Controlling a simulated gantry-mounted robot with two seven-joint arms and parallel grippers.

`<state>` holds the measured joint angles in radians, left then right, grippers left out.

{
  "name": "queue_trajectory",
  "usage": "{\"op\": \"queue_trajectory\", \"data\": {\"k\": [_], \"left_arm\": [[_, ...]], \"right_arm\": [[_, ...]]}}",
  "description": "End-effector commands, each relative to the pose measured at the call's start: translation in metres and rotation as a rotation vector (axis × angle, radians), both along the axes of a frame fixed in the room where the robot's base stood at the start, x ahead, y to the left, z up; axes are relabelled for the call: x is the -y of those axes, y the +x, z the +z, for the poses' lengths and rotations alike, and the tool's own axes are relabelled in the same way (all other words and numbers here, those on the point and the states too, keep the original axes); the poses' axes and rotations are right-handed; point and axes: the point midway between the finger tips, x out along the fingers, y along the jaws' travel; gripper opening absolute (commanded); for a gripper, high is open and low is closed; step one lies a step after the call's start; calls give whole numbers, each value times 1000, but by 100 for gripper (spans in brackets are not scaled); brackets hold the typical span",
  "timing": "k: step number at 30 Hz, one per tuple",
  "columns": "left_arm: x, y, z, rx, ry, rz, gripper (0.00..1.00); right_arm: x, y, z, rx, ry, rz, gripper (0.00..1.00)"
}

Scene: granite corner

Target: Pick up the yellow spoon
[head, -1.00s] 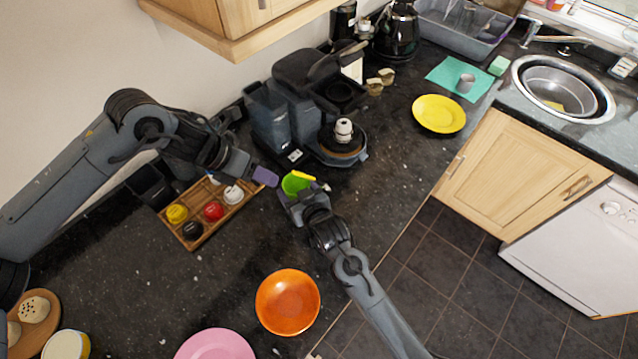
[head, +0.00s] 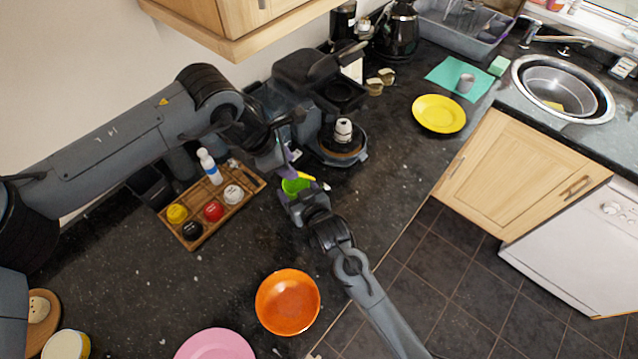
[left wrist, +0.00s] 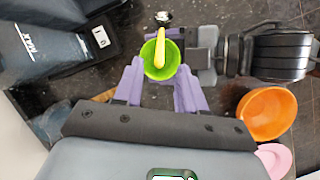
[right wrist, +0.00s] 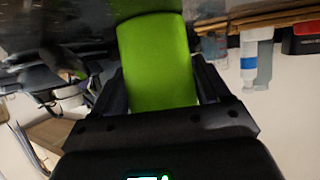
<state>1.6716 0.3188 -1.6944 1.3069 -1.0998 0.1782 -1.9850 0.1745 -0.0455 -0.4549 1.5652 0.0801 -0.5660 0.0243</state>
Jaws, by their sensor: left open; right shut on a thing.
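The yellow spoon (head: 306,176) rests in a green cup, its yellow handle sticking out over the rim. In the left wrist view the spoon (left wrist: 160,48) lies across the mouth of the green cup (left wrist: 149,62). My right gripper (head: 298,192) is shut on the green cup (head: 292,187), which fills the middle of the right wrist view (right wrist: 158,60). My left gripper (head: 287,162) is open just above and beside the cup. Its purple fingers (left wrist: 159,88) stand on either side of the cup's near edge in the left wrist view, with the spoon between them but not gripped.
A wooden tray (head: 249,186) with several small jars and a white bottle (head: 210,167) is left of the cup. A coffee machine (head: 308,105) stands close behind. An orange bowl (head: 287,302) and pink plate (head: 215,345) lie in front. The counter between is clear.

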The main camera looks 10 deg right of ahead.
Motion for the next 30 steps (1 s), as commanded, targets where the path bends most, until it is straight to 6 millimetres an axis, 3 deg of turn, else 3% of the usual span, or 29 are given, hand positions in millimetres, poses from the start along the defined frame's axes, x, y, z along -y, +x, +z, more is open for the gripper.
{"op": "queue_trajectory", "data": {"k": [11,21,30], "left_arm": [[11,4,-24,-1,1,2,40],[31,10,-57,-1,0,2,40],[32,11,-61,0,0,2,40]], "right_arm": [[0,0,0,0,0,0,47],[0,0,0,0,0,0,47],[0,0,0,0,0,0,47]]}}
